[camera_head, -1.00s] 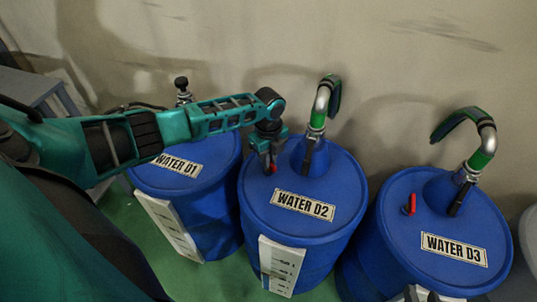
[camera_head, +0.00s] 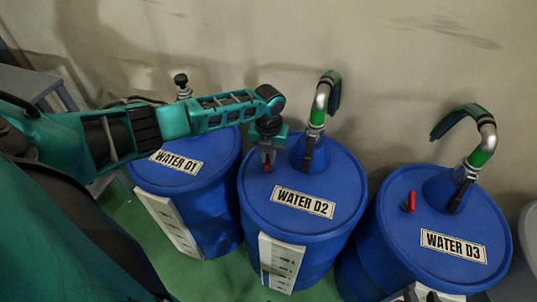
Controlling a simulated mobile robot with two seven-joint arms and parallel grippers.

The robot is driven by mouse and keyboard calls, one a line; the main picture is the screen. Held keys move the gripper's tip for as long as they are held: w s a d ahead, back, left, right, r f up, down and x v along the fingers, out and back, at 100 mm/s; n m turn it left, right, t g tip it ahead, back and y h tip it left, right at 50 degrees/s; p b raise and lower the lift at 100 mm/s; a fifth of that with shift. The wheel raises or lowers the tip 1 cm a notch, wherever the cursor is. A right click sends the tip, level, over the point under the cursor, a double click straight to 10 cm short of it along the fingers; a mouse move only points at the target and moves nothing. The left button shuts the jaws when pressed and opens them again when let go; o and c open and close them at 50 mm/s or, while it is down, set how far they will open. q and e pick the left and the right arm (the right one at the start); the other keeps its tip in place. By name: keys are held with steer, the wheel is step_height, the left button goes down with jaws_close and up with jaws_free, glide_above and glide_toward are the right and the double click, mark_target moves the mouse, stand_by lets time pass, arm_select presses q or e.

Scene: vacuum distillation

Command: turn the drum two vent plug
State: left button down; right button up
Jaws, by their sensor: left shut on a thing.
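The drum labelled WATER D2 (camera_head: 305,236) is blue and stands in the middle of the row. The plug's exact turn angle is hidden by the fingers. My right gripper is not in view.
Blue drums WATER D1 (camera_head: 212,215) and WATER D3 (camera_head: 400,250) stand on either side. D3 has its own red plug (camera_head: 409,203) and a bent pipe (camera_head: 483,145). A wall (camera_head: 400,60) is close behind. Green floor (camera_head: 225,275) shows in front.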

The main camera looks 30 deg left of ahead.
arm_select(q)
steer(key=shift+d+m, duration=0.1)
steer(key=shift+m, duration=0.5)
arm_select(e)
steer(key=shift+w+a+r, duration=0.1)
steer(key=shift+w+r, duration=0.05)
arm_select(q)
steer(key=shift+m, duration=0.3)
steer(key=c, duration=1.2)
jaws_free()
steer(key=shift+o, duration=0.2)
arm_select(e)
steer(key=shift+f, duration=0.25)
arm_select(q)
steer(key=shift+r, duration=0.15)
